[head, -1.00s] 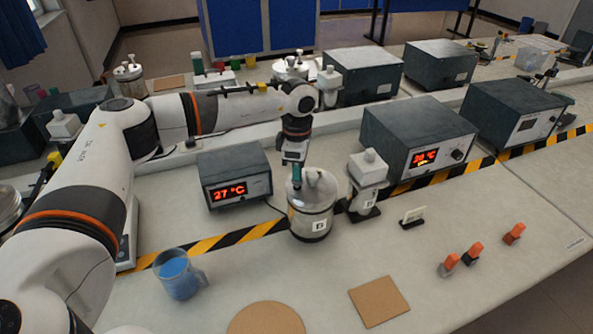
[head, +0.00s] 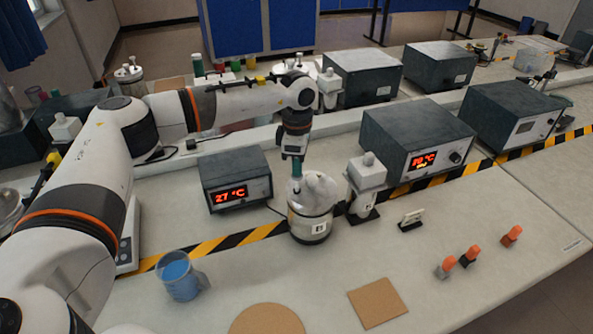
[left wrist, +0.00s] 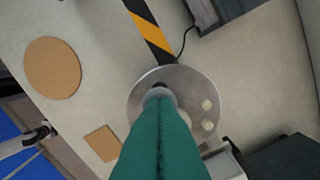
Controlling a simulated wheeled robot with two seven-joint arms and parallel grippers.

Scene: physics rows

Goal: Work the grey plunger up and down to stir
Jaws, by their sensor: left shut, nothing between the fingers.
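The grey plunger (left wrist: 157,91) rises from the lid of a metal pot, seen from above in the left wrist view. The pot (head: 309,226) stands upright on the bench in the head view, with a small label on its front. My left gripper (head: 296,172) points down over the left part of the lid, its teal fingers shut with nothing between them. In the left wrist view the fingers cover part of the plunger and lid, their tips at the plunger's top. I cannot tell whether they touch it. My right gripper is not seen clearly in any view.
A beaker of blue liquid (head: 179,277) stands front left. A white bottle-like device (head: 367,180) stands close right of the pot. A 27 °C box (head: 233,182) is behind left. Cork mats (head: 378,302) lie in front, with clear bench between.

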